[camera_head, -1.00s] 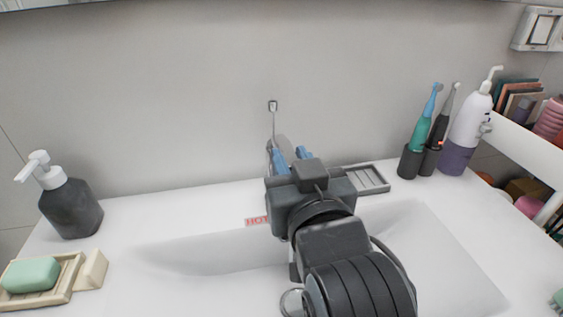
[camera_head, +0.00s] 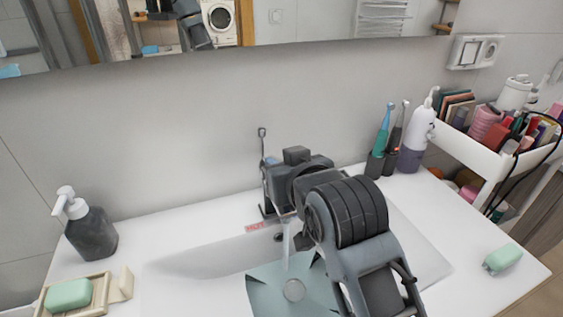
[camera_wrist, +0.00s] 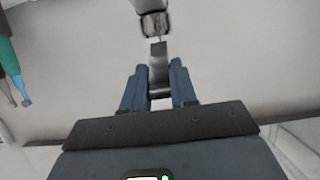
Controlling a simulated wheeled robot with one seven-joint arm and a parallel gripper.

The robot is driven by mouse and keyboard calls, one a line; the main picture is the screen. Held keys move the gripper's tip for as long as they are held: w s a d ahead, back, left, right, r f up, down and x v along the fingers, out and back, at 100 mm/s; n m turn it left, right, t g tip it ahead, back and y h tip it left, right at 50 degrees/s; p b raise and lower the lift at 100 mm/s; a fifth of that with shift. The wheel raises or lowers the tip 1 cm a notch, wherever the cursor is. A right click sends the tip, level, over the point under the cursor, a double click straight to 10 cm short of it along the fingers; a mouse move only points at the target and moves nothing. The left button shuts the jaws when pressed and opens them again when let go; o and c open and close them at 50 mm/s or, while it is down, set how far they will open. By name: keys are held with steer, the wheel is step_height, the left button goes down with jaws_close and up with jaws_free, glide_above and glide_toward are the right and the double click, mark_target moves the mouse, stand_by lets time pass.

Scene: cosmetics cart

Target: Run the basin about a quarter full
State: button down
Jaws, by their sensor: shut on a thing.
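The white basin (camera_head: 190,267) is set into the counter. A stream of water (camera_head: 286,243) falls into it from the faucet, whose spout is mostly hidden behind my arm. A pale blue-green patch (camera_head: 265,285) with pointed edges lies around the round drain (camera_head: 293,290); it looks like shallow water, its depth unclear. My gripper (camera_wrist: 158,92) is shut on the metal faucet lever (camera_wrist: 158,70), which stands between its blue fingers in the wrist view. In the head view my wrist hides most of the grip.
A dark soap dispenser (camera_head: 90,232) and a green soap on a wooden dish (camera_head: 100,292) stand left. Toothbrushes (camera_head: 381,140) and a white pump bottle (camera_head: 416,140) stand back right. Another green bar (camera_head: 502,259) lies on the right counter. A loaded cart (camera_head: 490,150) stands beyond.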

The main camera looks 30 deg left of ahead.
steer(key=c, duration=0.9)
jaws_free()
steer(key=shift+d, duration=0.1)
steer(key=shift+s, duration=0.1)
steer(key=b+v, duration=0.1)
steer(key=v, duration=0.6)
steer(key=shift+s+d+r, duration=0.15)
steer(key=shift+d+r, duration=0.05)
steer(key=shift+d, duration=0.1)
steer(key=shift+f, duration=0.1)
